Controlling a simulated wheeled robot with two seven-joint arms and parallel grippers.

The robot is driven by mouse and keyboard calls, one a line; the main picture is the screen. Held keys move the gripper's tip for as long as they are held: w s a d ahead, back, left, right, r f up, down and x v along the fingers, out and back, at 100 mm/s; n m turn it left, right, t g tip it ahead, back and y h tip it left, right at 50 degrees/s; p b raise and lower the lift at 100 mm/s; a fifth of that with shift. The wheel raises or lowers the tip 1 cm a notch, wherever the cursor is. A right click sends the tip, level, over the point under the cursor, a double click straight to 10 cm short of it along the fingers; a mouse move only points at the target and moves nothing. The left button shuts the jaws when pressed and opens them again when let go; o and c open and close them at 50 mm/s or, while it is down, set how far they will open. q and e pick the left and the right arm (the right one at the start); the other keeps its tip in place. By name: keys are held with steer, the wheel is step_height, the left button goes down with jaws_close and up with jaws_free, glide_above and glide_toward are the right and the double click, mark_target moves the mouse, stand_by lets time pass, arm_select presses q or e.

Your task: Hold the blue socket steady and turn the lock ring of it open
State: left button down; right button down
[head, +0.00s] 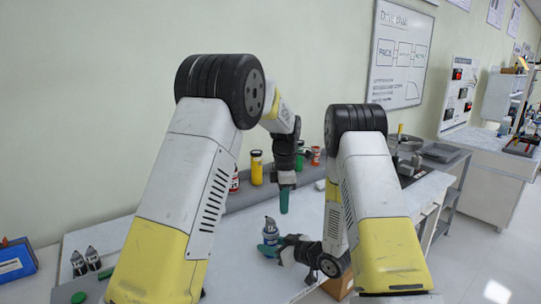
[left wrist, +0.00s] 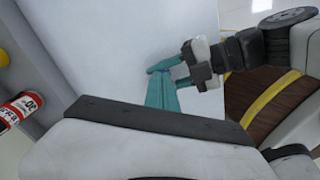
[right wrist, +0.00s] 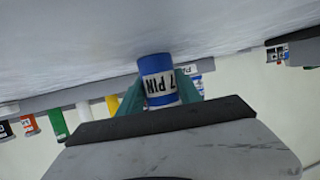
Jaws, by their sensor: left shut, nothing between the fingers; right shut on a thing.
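The blue socket (head: 269,239) stands at the bench, low in the middle of the head view, with a grey part on its upper end. In the right wrist view the blue socket (right wrist: 155,66) shows a white "7 PIN" label. My right gripper (head: 270,248) is shut on it, with a teal finger on each side. My left gripper (head: 284,208) points down, shut and empty, above and slightly right of the socket. In the left wrist view my left fingers (left wrist: 160,93) hide the socket. I cannot make out the lock ring clearly.
A yellow bottle (head: 257,168) and several other containers stand along the back ledge. Two dark connectors (head: 86,261), a green lid (head: 79,298) and a blue bin (head: 16,262) are at the left. A cardboard box (head: 338,286) is by the front edge.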

steer(key=c, duration=0.7)
jaws_free()
steer(key=shift+c, duration=0.2)
